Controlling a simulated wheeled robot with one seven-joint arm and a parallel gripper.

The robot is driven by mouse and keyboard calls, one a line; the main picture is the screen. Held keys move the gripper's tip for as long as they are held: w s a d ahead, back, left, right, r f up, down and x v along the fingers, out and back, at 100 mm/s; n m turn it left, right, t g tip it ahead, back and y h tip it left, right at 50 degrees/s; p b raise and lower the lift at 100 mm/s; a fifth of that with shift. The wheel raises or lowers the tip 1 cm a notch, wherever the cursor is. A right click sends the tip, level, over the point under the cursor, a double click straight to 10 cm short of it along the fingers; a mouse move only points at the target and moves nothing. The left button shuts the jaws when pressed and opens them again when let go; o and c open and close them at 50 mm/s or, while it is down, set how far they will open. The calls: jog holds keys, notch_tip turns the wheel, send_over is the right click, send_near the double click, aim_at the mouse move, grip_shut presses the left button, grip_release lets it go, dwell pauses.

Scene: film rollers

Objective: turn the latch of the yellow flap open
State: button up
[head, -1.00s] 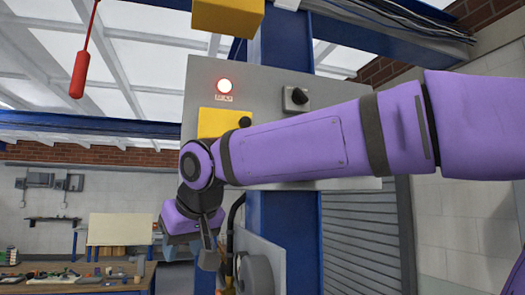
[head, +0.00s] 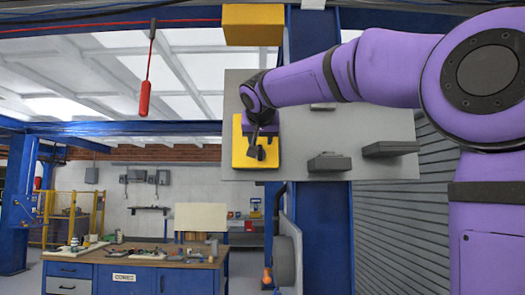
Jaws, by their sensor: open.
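The yellow flap (head: 239,155) is on the left part of the grey panel (head: 370,122), upper middle of the head view. My gripper (head: 256,152) is in front of the flap, its dark fingers over the flap's middle and lower part. The jaws are open, with nothing seen between them. The latch is hidden behind my gripper and wrist, so how it is turned does not show. I cannot tell whether the fingers touch the flap.
A dark block (head: 330,162) and another (head: 390,149) stick out of the panel, right of the flap. A yellow box (head: 252,25) is above the panel. A red handle (head: 145,98) hangs at left. A workbench (head: 130,270) stands behind, lower left.

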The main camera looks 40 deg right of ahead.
aim_at(260, 150)
jog(key=x, duration=0.6)
jog(key=shift+w+d+f, duration=0.15)
jog(key=shift+w+f, duration=0.05)
jog(key=shift+w, duration=0.15)
jog(key=shift+c, duration=0.4)
grip_shut()
